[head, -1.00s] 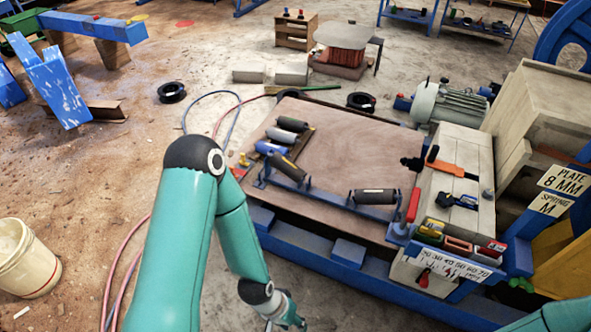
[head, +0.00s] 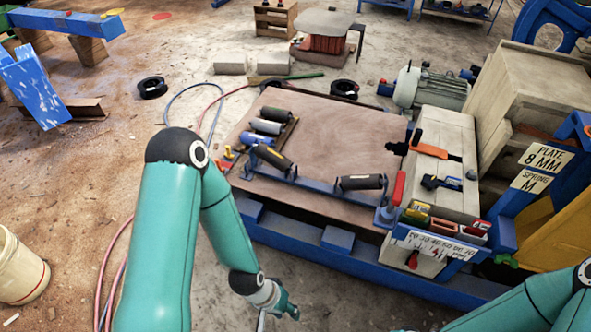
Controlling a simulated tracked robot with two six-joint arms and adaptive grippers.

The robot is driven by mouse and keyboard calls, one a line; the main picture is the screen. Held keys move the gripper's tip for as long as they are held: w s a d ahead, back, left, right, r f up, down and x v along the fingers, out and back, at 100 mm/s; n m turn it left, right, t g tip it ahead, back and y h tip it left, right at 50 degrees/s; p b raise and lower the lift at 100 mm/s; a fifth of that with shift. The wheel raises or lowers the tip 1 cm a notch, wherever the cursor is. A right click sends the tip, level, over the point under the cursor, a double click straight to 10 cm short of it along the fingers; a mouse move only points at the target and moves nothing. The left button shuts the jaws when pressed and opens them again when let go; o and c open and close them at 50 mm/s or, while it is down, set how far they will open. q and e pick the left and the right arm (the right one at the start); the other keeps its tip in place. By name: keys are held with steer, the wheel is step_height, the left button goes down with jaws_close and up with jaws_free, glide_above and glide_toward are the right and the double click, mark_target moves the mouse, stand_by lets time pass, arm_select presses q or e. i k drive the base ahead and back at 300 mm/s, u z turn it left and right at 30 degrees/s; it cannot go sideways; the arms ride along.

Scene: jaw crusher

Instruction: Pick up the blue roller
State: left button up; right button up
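The blue roller (head: 256,139) lies on the brown plate (head: 352,134), at its left side. It is the nearest of a short row, with a pale grey roller (head: 266,127) and a dark grey roller (head: 276,114) behind it. A black roller (head: 272,157) in a blue frame sits just in front of it. My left gripper (head: 287,308) is low in front of the blue machine bed, well short of the roller and not touching it. Its fingers are small and partly cut off, so their opening is unclear. My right arm shows at the lower right; its gripper is out of view.
The blue frame holds another black roller (head: 361,182) along the plate's front. A red-handled lever (head: 398,189) and small coloured blocks (head: 445,227) stand right of it. Hoses (head: 196,104) run along the left. A white bucket (head: 18,268) stands at far left.

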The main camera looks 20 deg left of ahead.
mark_target(246, 139)
steer(key=z, duration=0.55)
steer(key=i, duration=0.15)
steer(key=u, duration=2.9)
steer(key=i, duration=5.1)
